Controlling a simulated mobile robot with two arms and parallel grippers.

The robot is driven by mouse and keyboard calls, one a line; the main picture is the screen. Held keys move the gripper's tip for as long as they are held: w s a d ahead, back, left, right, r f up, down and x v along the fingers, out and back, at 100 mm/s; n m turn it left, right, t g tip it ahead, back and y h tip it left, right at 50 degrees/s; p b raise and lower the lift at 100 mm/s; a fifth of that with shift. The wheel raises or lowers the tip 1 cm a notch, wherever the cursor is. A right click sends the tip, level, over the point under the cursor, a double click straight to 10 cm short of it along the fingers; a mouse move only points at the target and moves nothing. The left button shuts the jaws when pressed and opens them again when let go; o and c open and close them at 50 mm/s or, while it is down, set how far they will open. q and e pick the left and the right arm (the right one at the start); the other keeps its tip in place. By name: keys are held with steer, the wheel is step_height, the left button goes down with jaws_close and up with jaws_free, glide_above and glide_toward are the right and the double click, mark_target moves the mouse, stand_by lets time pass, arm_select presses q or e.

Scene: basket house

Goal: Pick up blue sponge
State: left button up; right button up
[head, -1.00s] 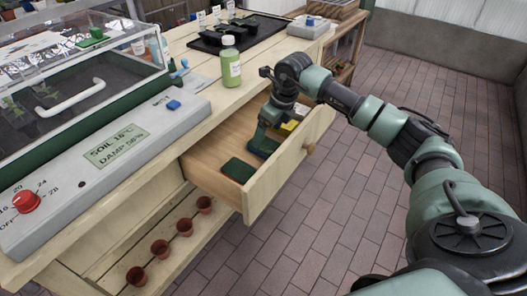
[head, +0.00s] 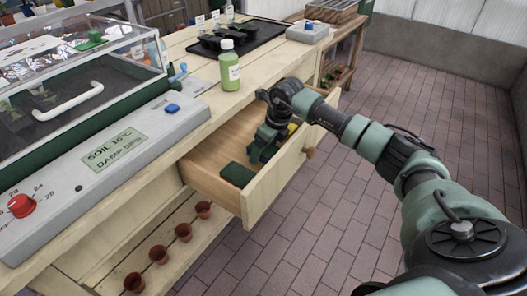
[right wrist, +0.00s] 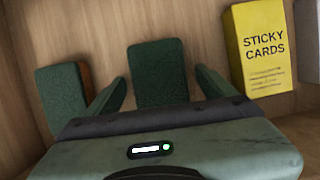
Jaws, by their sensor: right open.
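A dark green sponge-like block (right wrist: 158,70) lies in the open drawer (head: 270,192), between the spread fingers of my right gripper (right wrist: 160,92) in the right wrist view. I see no clearly blue sponge; this block looks dark green. A second dark green block (right wrist: 62,92) with an orange-brown side lies left of the left finger; it also shows in the head view (head: 238,174) near the drawer's front left. In the head view my right gripper (head: 267,146) reaches down into the drawer and mostly hides the first block. It is open and empty. My left gripper is not in view.
A yellow sticky cards box (right wrist: 262,48) lies right of the right finger in the drawer. The drawer walls rise close around the gripper. A green bottle (head: 230,66) stands on the bench above, and small pots (head: 183,232) sit on the shelf below.

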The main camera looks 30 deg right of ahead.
mark_target(265, 148)
arm_select(q)
steer(key=shift+r, duration=0.15)
arm_select(e)
steer(key=c, duration=1.4)
steer(key=shift+r, duration=0.35)
arm_select(q)
steer(key=s+f+p, duration=0.2)
steer(key=s+f, duration=0.2)
steer(key=f, duration=0.3)
steer(key=shift+a+g, duration=0.25)
steer(key=shift+g, duration=0.05)
arm_select(e)
step_height(265, 148, up, 19)
steer(key=shift+r, duration=0.2)
arm_select(q)
steer(key=shift+f, duration=0.1)
